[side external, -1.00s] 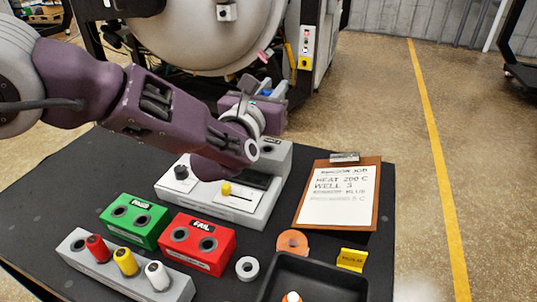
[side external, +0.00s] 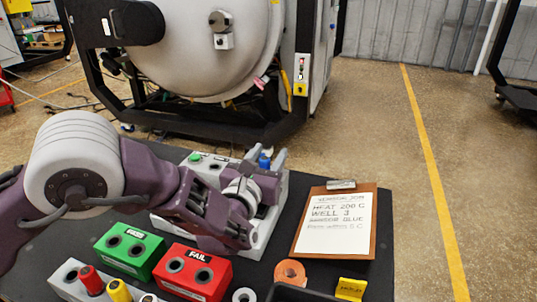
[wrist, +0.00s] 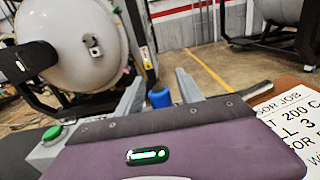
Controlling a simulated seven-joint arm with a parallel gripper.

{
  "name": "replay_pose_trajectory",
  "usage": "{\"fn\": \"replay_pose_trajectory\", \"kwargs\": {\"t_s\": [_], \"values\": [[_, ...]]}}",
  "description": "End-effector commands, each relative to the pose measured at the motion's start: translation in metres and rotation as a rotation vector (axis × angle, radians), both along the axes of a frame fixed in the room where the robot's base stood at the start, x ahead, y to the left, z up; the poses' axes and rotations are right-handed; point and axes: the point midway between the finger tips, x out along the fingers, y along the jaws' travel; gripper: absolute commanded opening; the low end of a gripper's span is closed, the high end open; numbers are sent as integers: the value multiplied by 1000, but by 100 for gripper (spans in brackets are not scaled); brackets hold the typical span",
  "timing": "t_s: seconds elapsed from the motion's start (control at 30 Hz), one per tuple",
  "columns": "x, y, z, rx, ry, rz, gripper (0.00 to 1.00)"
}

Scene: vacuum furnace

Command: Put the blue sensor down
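The blue sensor (side external: 264,160) shows as a small blue cap at the back of the grey well block (side external: 270,225). In the wrist view the blue sensor (wrist: 160,97) stands upright between my two fingers, with a narrow gap visible on each side. My gripper (side external: 266,157) is open around it; its fingers also show in the wrist view (wrist: 160,82). My gripper's body hides the sensor's lower part, so I cannot tell how deep it sits or in which well.
A clipboard (side external: 333,225) reading heat 200 C, well 3, lies right of the block. Green (side external: 130,250) and red FAIL (side external: 192,270) holders stand in front, beside a rack (side external: 65,280) with red, yellow and white sensors. An orange ring (side external: 290,272) and yellow tag (side external: 350,289) lie near a black tray.

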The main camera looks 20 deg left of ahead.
Motion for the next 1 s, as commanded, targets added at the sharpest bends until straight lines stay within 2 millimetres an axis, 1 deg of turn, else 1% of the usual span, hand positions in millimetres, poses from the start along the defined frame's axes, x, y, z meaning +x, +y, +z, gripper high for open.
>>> {"fn": "replay_pose_trajectory", "kwargs": {"t_s": [0.2, 0.3, 0.37, 0.47, 0.6, 0.73, 0.8, 0.87, 1.0], "values": [[0, 0, 0, 0, 0, 0, 43], [-2, 0, 4, 0, 0, -1, 43], [-12, -1, 3, 1, 3, -3, 43], [-34, -1, 4, 2, 1, -4, 43], [-69, -1, 3, 3, 3, -4, 43], [-98, -1, 3, 3, 3, -4, 43], [-109, -1, 3, 1, 2, -2, 43], [-115, -1, 3, 0, 1, -2, 43], [-121, 0, 4, 1, 0, 0, 43]]}}
